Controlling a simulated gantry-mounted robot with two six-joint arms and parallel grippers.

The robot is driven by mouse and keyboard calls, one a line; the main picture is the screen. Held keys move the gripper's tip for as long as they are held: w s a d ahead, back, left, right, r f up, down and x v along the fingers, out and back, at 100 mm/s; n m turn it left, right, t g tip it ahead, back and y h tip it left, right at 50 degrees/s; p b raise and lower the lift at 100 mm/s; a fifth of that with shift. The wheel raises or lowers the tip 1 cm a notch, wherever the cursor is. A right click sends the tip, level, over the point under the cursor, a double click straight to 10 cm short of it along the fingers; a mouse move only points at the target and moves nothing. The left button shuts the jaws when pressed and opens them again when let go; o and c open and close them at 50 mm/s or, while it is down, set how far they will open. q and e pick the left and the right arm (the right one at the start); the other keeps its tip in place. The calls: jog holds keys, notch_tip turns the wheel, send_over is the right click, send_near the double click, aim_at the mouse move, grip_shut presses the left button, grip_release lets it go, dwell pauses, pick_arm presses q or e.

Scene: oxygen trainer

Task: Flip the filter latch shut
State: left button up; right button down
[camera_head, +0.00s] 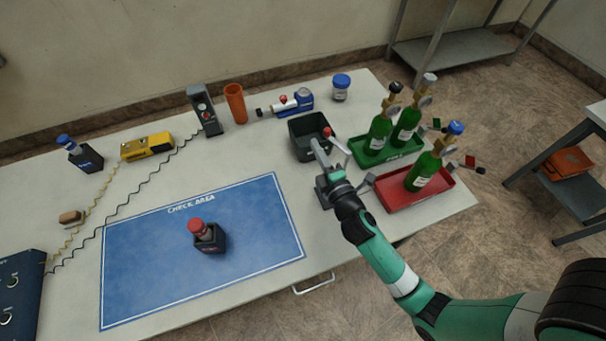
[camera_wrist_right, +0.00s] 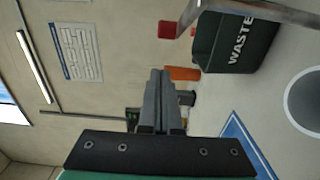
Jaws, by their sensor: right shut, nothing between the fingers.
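The filter latch appears to be a metal lever (camera_head: 340,145) with a red tip (camera_head: 327,131). It stands up at a slant beside the dark bin. In the right wrist view the bar (camera_wrist_right: 270,11) crosses the top, with its red end (camera_wrist_right: 169,29) near the fingers. My right gripper (camera_head: 315,145) is shut and empty, just left of the lever and apparently apart from it. Its closed fingers also show in the right wrist view (camera_wrist_right: 160,76). A grey base (camera_head: 323,193) is partly hidden by my wrist. My left gripper is not in view.
The waste bin (camera_head: 300,153) stands just behind my right gripper. A green tray (camera_head: 362,158) and a red tray (camera_head: 395,202) with green bottles are close on the right.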

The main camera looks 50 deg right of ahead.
jog(key=s+a+b, duration=0.1)
jog(key=a, duration=0.8)
jog(key=shift+s+a, duration=0.2)
jog(key=shift+s, duration=0.2)
